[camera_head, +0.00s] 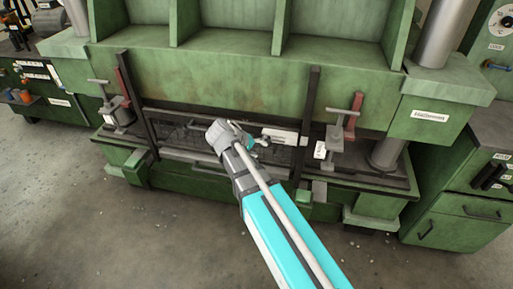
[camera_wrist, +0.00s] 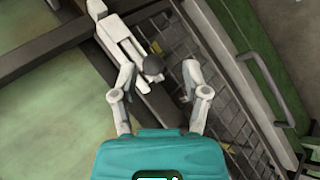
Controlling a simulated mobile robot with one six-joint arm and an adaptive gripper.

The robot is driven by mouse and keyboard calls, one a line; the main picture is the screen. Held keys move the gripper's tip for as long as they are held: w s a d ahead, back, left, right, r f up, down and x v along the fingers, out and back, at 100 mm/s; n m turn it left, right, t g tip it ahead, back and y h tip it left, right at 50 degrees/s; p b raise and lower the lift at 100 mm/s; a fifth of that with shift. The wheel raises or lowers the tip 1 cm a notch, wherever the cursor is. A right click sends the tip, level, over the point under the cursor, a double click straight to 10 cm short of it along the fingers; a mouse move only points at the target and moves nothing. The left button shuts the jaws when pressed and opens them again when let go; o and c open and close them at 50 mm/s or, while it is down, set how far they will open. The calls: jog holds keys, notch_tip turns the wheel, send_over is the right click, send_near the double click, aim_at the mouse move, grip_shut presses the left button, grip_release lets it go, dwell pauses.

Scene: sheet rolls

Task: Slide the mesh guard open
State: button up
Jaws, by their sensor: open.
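The mesh guard (camera_wrist: 205,75) is a dark wire grid in a grey frame, seen at a slant in the wrist view. In the head view the guard (camera_head: 180,134) spans the low opening of the green press, partly hidden by my arm. A pale bar-like fitting (camera_wrist: 124,42) with a dark round knob (camera_wrist: 153,65) shows at the guard's edge; it looks like the pale piece (camera_head: 284,136) in the head view. My gripper (camera_wrist: 159,80) is open, its fingers on either side of the knob. I cannot tell whether they touch it. In the head view my gripper (camera_head: 260,142) is small.
Black upright posts (camera_head: 309,115) flank the opening, with red-and-grey clamps (camera_head: 345,130) beside them. A green cabinet (camera_head: 455,230) stands at right. The concrete floor (camera_head: 130,235) in front is open.

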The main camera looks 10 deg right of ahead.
jog(key=shift+a, duration=0.1)
jog(key=w+a+n+t+h+b, duration=0.1)
jog(key=w+a+n+t+b, duration=0.1)
jog(key=a, duration=0.7)
jog(key=w+a+f+n+t+h+b, duration=0.1)
jog(key=w+a+n+t+b, duration=0.1)
jog(key=a+b, duration=0.3)
jog(key=w+a+n+t+h+b, duration=0.1)
jog(key=w+a+n+t+b, duration=0.1)
jog(key=a, duration=1)
jog(key=shift+w+a+f+t+b, duration=0.35)
jog(key=shift+w+t+b, duration=0.45)
jog(key=shift+w+b, duration=0.25)
jog(key=shift+d, duration=0.1)
jog(key=b+x, duration=0.2)
jog(key=x, duration=1.1)
jog(key=shift+w+d+f+b, duration=0.1)
jog(key=shift+w+d+b, duration=0.15)
jog(key=shift+b, duration=0.1)
jog(key=shift+c, duration=0.3)
grip_shut()
